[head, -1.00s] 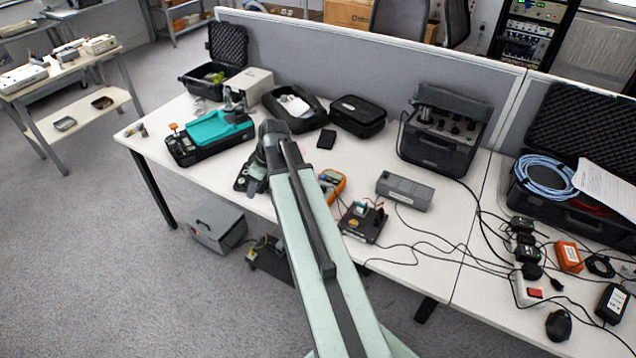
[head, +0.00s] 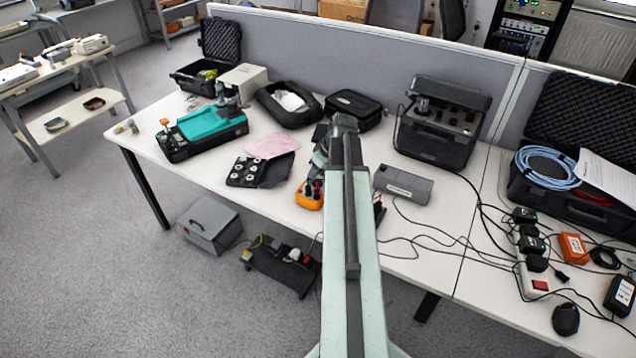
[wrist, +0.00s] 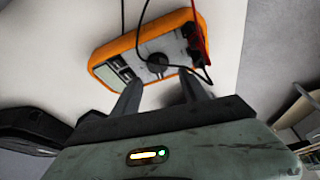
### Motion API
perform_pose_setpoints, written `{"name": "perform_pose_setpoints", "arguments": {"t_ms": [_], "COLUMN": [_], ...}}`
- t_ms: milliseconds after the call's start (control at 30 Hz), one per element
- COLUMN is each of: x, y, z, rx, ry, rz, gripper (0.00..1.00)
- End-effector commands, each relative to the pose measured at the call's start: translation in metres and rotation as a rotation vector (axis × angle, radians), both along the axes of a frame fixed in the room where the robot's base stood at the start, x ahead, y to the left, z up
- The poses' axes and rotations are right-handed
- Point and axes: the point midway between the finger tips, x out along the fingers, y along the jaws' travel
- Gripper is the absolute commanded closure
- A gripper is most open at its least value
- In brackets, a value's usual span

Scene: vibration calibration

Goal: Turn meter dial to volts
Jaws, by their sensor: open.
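The orange multimeter (wrist: 150,48) lies on the white table in the wrist view. Its round black dial (wrist: 157,63) faces up, and red and black leads run from its right end. I cannot read the dial's setting. In the head view the meter (head: 308,196) shows beside my arm, partly hidden by it. My gripper (wrist: 158,92) is open in the wrist view, its two dark fingers apart and pointing at the meter's near edge, on either side of the dial. Nothing is between the fingers. In the head view my arm hides most of the gripper.
A grey box (head: 403,184) lies right of my arm, with cables trailing beyond it. A black tray of round parts (head: 250,172) and a pink cloth (head: 272,146) lie left of the meter. A large black instrument (head: 440,125) stands behind. Bare table lies at the front left.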

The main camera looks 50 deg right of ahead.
Motion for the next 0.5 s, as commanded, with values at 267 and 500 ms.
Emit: {"name": "perform_pose_setpoints", "arguments": {"t_ms": [267, 500], "x": [0.0077, 0.0073], "y": [0.0005, 0.0003], "z": [-0.0182, -0.0174], "rx": [0.0, 0.0], "ry": [0.0, 0.0], "rz": [-0.001, -0.001], "gripper": [0.48, 0.84]}}
